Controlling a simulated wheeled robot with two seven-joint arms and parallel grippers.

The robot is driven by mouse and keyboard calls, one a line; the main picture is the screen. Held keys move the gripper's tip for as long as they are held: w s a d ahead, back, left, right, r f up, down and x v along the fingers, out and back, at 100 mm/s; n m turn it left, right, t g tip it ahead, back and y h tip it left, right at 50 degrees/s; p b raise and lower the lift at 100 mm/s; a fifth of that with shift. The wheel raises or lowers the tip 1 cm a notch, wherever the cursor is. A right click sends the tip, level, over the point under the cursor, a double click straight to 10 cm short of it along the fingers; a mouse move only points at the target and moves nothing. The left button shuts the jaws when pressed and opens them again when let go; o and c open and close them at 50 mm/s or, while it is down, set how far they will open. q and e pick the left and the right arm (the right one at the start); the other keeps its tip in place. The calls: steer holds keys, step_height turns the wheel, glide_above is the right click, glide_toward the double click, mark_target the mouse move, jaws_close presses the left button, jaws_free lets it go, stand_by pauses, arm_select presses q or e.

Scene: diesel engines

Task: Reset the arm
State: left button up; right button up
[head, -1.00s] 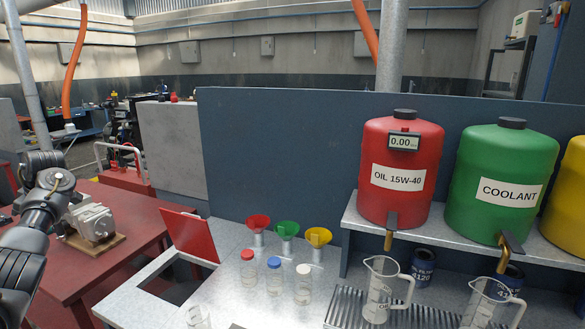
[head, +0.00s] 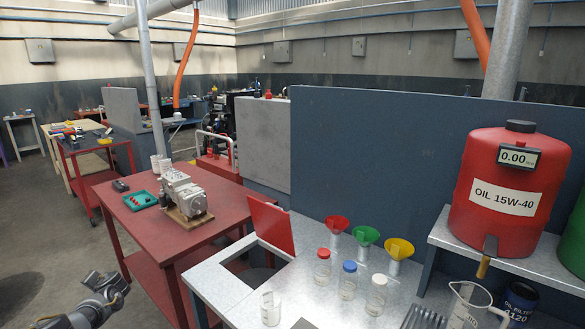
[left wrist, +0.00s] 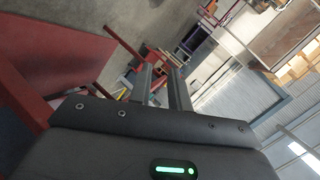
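My left arm (head: 95,300) shows at the bottom left of the head view, over the floor and in front of the red table (head: 185,235). My right gripper is in neither view.
The red table carries a grey engine part (head: 184,192) and a green tray (head: 141,200). The metal bench (head: 230,290) holds funnels, capped bottles and an open red lid (head: 272,226). A red oil tank (head: 507,190) stands right.

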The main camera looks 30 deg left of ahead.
arm_select(q)
steer(key=s+d+f+m+t+h, duration=0.1)
steer(key=s+d+f+m+h, duration=0.1)
steer(key=s+f+m, duration=0.55)
steer(key=s+d+f+m+t+h, duration=0.1)
steer(key=s+d+f+m+h, duration=0.15)
steer(key=s+f, duration=0.9)
steer(key=s+d+f+n+h, duration=0.1)
steer(key=s+d+f, duration=0.2)
steer(key=d+f, duration=0.45)
steer(key=s+d+f+h, duration=0.25)
steer(key=d+f, duration=0.25)
steer(key=d, duration=0.6)
steer(key=s+d+f+n, duration=0.1)
steer(key=s+d+f, duration=0.2)
steer(key=d+f, duration=0.45)
steer(key=s+d+f+h+b, duration=0.1)
steer(key=d+f, duration=0.3)
steer(key=d, duration=1.3)
steer(key=s+d+f+n+g+h+b, duration=0.1)
steer(key=d+f+h, duration=0.3)
steer(key=d, duration=1.4)
steer(key=shift+d, duration=0.3)
